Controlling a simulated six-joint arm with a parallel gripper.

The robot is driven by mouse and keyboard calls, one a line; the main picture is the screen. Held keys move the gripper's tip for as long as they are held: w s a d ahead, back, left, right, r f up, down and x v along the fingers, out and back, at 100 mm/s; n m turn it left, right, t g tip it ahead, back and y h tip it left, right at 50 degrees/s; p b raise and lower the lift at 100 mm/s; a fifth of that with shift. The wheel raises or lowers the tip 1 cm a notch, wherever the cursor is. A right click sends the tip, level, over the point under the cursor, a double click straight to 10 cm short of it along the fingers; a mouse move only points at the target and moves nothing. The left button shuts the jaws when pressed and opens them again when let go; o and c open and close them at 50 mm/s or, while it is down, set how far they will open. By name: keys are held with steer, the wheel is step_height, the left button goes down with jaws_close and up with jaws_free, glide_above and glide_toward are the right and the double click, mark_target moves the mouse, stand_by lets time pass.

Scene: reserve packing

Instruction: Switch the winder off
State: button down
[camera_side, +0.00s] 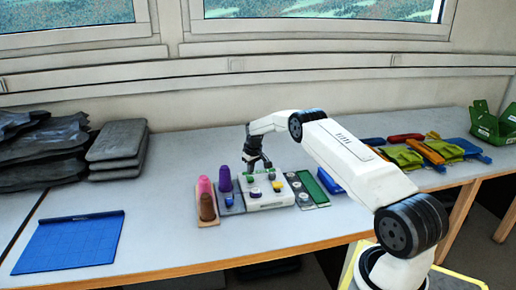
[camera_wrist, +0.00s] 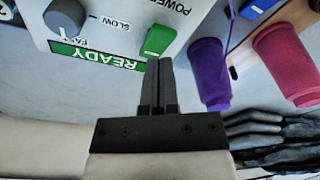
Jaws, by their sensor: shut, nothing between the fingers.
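The winder is a white box (camera_side: 272,203) at the middle of the table in the side view. In the wrist view its white panel (camera_wrist: 110,12) shows a green power switch (camera_wrist: 158,40) beside the word POWER, a grey speed dial (camera_wrist: 65,17) marked SLOW and FAST, and a green READY sign (camera_wrist: 97,54). My gripper (camera_wrist: 158,62) is shut and empty. Its fingertips are right by the green switch in the wrist view; I cannot tell whether they touch it. In the side view my gripper (camera_side: 258,166) is over the box's back left part.
Purple (camera_side: 225,178), pink (camera_side: 205,185) and brown (camera_side: 208,208) cones stand left of the winder. A blue mat (camera_side: 68,243) lies at front left, dark folded stacks (camera_side: 117,150) at back left. Gloves and tools (camera_side: 405,156) and a green crate (camera_side: 490,128) are at right.

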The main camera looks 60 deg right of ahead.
mark_target(251, 179)
steer(key=shift+f, duration=1.3)
stand_by(1.2)
steer(key=shift+r, duration=3.55)
